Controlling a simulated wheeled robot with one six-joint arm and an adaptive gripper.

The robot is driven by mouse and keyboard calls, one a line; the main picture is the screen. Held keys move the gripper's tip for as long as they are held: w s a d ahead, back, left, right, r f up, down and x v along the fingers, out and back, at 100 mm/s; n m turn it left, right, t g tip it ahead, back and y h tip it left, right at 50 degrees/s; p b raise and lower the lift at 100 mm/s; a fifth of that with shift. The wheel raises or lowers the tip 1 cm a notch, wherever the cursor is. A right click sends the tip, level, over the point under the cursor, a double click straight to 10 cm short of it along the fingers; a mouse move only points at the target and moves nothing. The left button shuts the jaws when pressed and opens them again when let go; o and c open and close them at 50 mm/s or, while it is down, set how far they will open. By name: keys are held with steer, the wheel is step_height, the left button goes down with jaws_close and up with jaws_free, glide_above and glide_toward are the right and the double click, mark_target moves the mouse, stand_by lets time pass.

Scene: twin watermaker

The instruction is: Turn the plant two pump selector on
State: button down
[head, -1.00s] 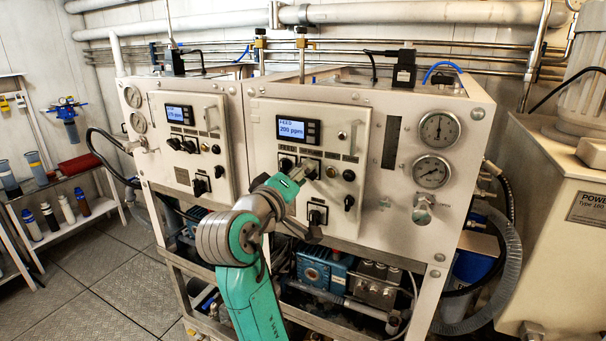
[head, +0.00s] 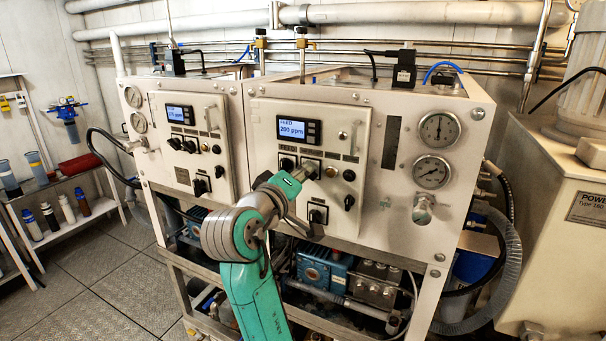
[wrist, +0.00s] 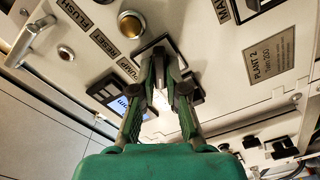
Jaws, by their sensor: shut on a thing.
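The plant two panel (head: 375,130) is the right-hand white panel in the head view, with a lit display (head: 293,130) reading 200 ppm. In the wrist view its nameplate (wrist: 269,57) reads PLANT 2. My gripper (head: 305,172) is at the selector row below the display. In the wrist view both fingers of my gripper (wrist: 161,62) are closed in at a dark-framed square plate (wrist: 148,47) beside the PUMP label (wrist: 128,68). They are shut on the pump selector there. The fingers mostly hide its knob, so its pointing direction cannot be told.
A round button (wrist: 132,25) sits close beside the fingers, near the RESET label (wrist: 103,42). A black selector (head: 318,215) is below my gripper. Gauges (head: 432,172) are at the right. The plant one panel (head: 183,150) stands left. Floor at the left is clear.

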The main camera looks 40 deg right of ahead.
steer(key=shift+d, duration=0.1)
steer(key=m, duration=1.1)
steer(key=shift+m, duration=0.3)
stand_by(0.3)
steer(key=c, duration=1.2)
jaws_free()
steer(key=shift+d+f, duration=0.1)
steer(key=shift+d, duration=0.05)
